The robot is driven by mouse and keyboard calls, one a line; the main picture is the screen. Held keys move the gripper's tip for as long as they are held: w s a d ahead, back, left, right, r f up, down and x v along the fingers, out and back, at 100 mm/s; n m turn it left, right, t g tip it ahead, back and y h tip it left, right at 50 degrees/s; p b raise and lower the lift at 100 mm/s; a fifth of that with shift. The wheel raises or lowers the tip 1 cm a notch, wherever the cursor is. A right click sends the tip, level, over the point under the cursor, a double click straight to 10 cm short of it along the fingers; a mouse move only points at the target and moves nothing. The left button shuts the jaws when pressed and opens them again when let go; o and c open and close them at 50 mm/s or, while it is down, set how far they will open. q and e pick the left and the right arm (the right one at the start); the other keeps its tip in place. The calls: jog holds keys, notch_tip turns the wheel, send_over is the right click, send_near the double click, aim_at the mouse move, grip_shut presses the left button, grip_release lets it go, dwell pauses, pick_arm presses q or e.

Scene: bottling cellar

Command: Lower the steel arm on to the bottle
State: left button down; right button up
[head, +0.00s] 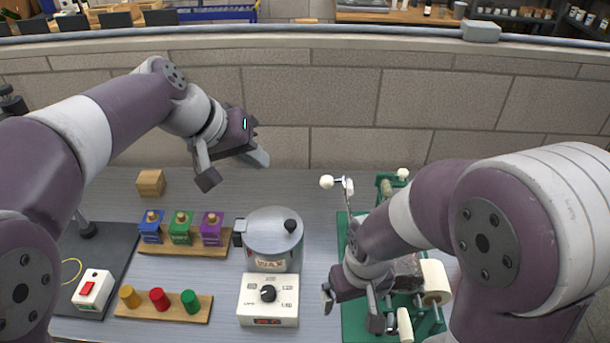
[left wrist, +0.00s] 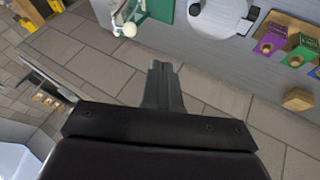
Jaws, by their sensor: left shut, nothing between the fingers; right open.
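The steel arm (head: 348,190) with its white ball knob (head: 327,182) stands raised at the back left of a green machine (head: 355,325). The knob also shows in the left wrist view (left wrist: 130,30). A dark bottle (head: 408,272) seems to lie on the machine, largely hidden by my right arm. My left gripper (head: 236,166) is shut and empty in the air, left of the knob and apart from it. Its closed fingers show in the left wrist view (left wrist: 163,85). My right gripper (head: 352,306) is open, low over the left front of the machine.
A wax pot (head: 272,242) stands behind a white dial box (head: 268,300), left of the machine. Blue, green and purple blocks (head: 181,228), coloured knobs on a wooden strip (head: 160,303) and a wooden block (head: 151,183) are further left. A stone wall (head: 300,110) rises behind the bench.

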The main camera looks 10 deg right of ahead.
pick_arm(q)
jog(key=w+d+f+p, duration=0.1)
jog(key=d+f+p, duration=0.1)
jog(key=d+f, duration=0.6)
jog(key=shift+w+d+p, duration=0.3)
jog(key=shift+d+p, duration=0.1)
jog(key=shift+d, duration=0.25)
